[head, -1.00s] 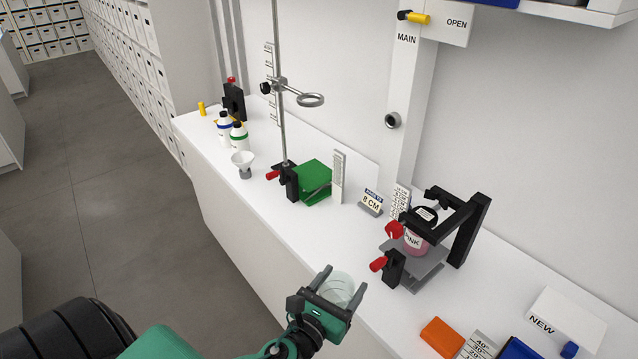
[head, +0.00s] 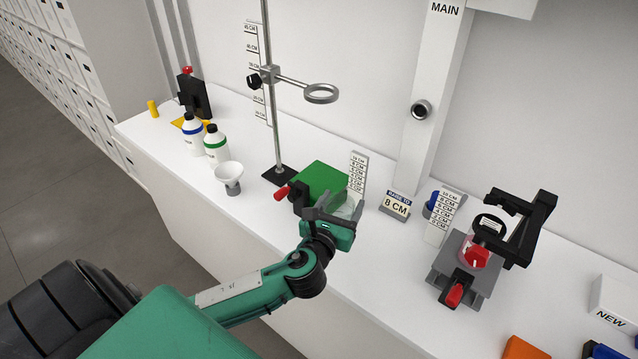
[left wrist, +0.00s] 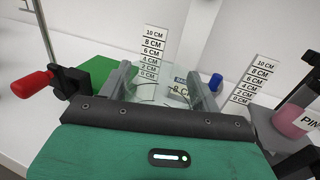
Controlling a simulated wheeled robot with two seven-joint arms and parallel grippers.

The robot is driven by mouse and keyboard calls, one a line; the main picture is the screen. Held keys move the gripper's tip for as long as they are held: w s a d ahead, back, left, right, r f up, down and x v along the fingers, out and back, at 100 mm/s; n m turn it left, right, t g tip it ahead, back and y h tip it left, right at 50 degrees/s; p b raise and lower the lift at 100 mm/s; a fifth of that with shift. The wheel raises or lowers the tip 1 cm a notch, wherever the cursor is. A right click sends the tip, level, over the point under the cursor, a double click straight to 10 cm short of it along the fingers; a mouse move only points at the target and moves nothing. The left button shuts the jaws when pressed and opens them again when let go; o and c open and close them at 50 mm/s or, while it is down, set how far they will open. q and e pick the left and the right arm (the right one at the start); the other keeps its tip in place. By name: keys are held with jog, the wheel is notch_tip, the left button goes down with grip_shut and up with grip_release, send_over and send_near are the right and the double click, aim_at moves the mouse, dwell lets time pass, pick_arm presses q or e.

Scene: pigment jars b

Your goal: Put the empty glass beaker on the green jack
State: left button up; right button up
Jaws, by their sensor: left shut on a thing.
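The empty glass beaker (head: 346,207) is clear and hard to make out in the head view. My left gripper (head: 335,208) is shut on it, and the beaker also shows between the fingers in the left wrist view (left wrist: 166,92). The green jack (head: 320,180) stands on the bench just behind the gripper, with a red knob (head: 282,191) at its left. In the left wrist view its green top (left wrist: 105,62) lies ahead and to the left of the fingers. The beaker is in front of the jack's right side; I cannot tell its exact height. My right gripper is out of view.
A ring stand (head: 278,100) with a ring rises behind the jack. A white funnel (head: 229,175) and bottles are left. A grey jack (head: 462,262) with a pink jar is right.

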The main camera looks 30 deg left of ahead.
pick_arm(q)
jog(key=w+a+r+n+y+b, duration=0.1)
jog(key=w+a+r+y+b, duration=0.1)
jog(key=w+a, duration=0.35)
notch_tip(320, 180, up, 5)
jog(key=n+g+y+b, duration=0.2)
jog(key=n+y, duration=0.1)
jog(key=y, duration=0.1)
send_over(323, 186)
notch_tip(323, 186, down, 10)
jog(key=shift+w+a+r+p, duration=0.1)
jog(key=shift+r+p, duration=0.15)
jog(key=shift+p, duration=0.1)
jog(key=o, duration=0.8)
jog(key=shift+f, duration=0.15)
jog(key=shift+o, duration=0.2)
